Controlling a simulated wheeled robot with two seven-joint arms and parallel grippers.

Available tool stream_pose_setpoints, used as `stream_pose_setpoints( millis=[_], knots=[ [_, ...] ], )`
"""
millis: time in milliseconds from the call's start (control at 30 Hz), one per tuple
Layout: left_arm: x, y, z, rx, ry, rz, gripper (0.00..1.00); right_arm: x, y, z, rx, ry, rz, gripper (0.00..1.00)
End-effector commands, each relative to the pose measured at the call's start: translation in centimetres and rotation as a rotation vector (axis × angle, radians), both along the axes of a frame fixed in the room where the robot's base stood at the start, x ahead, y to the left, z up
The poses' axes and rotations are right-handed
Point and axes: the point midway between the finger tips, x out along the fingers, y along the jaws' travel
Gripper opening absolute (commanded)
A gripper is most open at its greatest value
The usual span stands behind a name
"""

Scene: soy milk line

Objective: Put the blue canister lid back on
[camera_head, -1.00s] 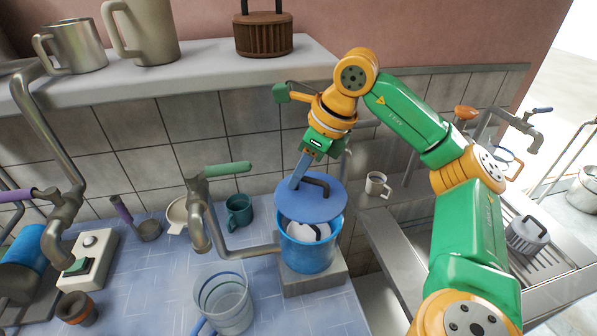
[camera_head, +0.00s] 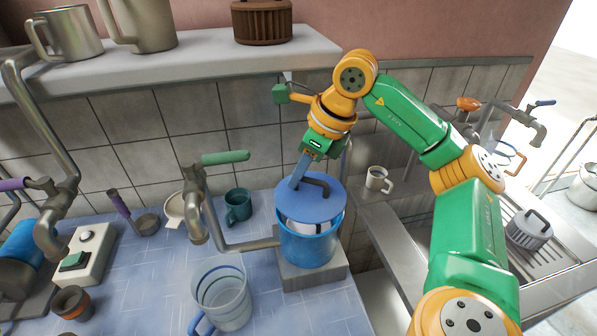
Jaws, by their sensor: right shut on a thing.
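The blue lid (camera_head: 319,207) with a dark bar handle is held by my right gripper (camera_head: 302,176), which is shut on it from the back left. The lid lies over the mouth of the blue canister (camera_head: 308,247), roughly level. A gap still shows between lid and canister rim at the front, with something pale visible inside. I cannot tell whether the lid touches the rim. The canister stands on a grey block (camera_head: 315,279). My left gripper is out of view.
A green-handled tap (camera_head: 225,158) and its metal pipe reach close to the canister's left side. A clear blue-handled mug (camera_head: 221,296) stands at the front. A teal mug (camera_head: 238,205) is behind left; a white cup (camera_head: 378,180) is at right.

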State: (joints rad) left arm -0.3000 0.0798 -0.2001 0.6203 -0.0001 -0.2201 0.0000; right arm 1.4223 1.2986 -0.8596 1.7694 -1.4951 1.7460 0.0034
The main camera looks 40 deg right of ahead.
Motion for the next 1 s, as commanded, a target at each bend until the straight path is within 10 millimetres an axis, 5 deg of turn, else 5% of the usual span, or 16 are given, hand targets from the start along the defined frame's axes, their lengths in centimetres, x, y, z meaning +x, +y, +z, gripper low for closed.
stream_pose_setpoints(
  millis=[1000],
  knots=[
    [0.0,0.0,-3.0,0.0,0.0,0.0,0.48,0.0,0.0,-3.5,0.0,0.0,0.0,0.0]
  ],
)
